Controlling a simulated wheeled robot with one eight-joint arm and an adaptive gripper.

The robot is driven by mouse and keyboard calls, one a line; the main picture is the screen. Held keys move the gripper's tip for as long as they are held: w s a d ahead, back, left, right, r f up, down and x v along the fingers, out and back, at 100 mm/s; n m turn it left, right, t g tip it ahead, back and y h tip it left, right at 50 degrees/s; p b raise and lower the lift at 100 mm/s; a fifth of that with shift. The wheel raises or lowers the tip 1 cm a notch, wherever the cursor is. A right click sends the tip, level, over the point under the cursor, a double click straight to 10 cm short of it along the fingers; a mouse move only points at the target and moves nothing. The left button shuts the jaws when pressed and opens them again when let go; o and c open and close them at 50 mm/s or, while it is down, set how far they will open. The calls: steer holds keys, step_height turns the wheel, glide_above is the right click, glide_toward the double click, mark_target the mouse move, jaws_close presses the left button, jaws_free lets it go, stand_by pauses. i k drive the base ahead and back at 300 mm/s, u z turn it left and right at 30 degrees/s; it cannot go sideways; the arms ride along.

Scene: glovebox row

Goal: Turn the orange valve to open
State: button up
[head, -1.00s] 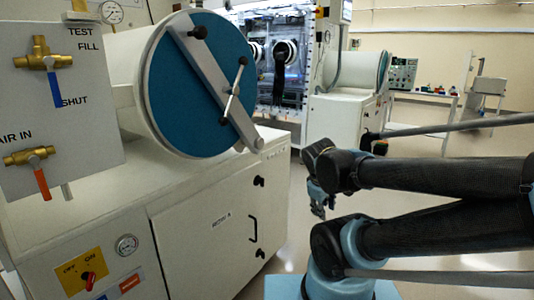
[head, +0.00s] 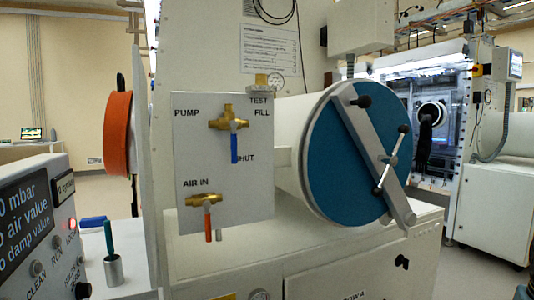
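The orange valve is a brass valve with an orange lever (head: 208,224), low on a light grey panel (head: 255,185) in the head view. It sits under the label AIR IN, and its lever hangs straight down. A short pale stub (head: 218,235) hangs just right of the lever. Above it is another brass valve with a blue lever (head: 234,150), also pointing down, near the labels PUMP, TEST, FILL and SHUT. My gripper is out of view, and nothing touches the orange lever.
A round blue door (head: 345,190) with a diagonal bar and a handle sticks out right of the panel. A control box (head: 30,220) and a metal cup (head: 113,270) with a green stick stand at the lower left. An orange disc (head: 117,133) is left of the panel.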

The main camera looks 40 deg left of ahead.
mark_target(206, 205)
steer(key=u, duration=2.1)
steer(key=i, duration=0.45)
steer(key=u, duration=0.35)
